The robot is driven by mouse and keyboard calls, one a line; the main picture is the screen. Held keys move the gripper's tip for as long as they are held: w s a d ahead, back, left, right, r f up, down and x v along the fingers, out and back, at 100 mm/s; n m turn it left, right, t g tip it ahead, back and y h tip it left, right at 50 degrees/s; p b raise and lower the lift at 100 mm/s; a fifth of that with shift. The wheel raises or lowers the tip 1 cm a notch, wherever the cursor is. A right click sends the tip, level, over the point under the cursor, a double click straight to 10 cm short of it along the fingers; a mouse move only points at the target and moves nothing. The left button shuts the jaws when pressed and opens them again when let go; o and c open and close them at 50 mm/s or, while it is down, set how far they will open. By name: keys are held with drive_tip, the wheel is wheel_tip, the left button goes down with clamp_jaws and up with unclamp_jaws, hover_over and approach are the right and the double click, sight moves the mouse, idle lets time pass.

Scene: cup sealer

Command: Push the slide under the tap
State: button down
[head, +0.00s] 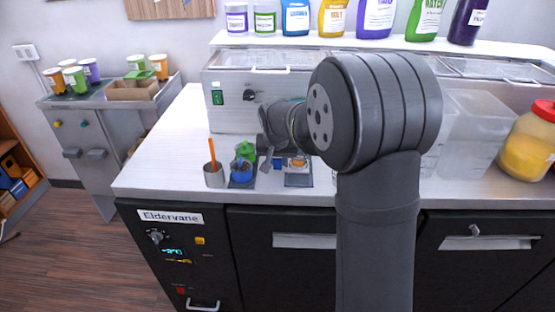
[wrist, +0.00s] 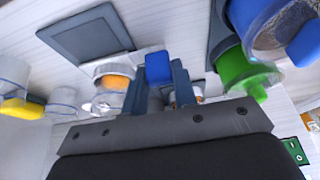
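My gripper (wrist: 159,75) is low over the white counter, near the small cups. In the wrist view its two dark fingers stand apart, with a blue block (wrist: 158,66) filling the gap at their tips. The block looks like a handle of the slide, but I cannot be sure. It shows as a small blue patch (head: 278,162) in the head view. Beside it a clear cup with orange contents (wrist: 115,80) stands near a dark square plate (wrist: 88,44), which also shows in the head view (head: 299,181). I cannot pick out the tap; my arm hides part of the area.
A green-topped container (head: 245,150), a blue one (head: 241,172) and a grey cup with an orange stick (head: 213,176) stand left of my gripper. The long white machine (head: 232,112) is behind. Clear bins (head: 472,130) stand right. The counter's left end is free.

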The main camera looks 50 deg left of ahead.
drive_tip(key=shift+w+a+r, duration=0.1)
drive_tip(key=shift+w+a, duration=1.55)
drive_tip(key=c, duration=1.4)
unclamp_jaws()
drive_tip(key=shift+w+a, duration=0.1)
drive_tip(key=shift+c, duration=0.2)
drive_tip(key=v, duration=1.7)
drive_tip(key=shift+r, duration=0.15)
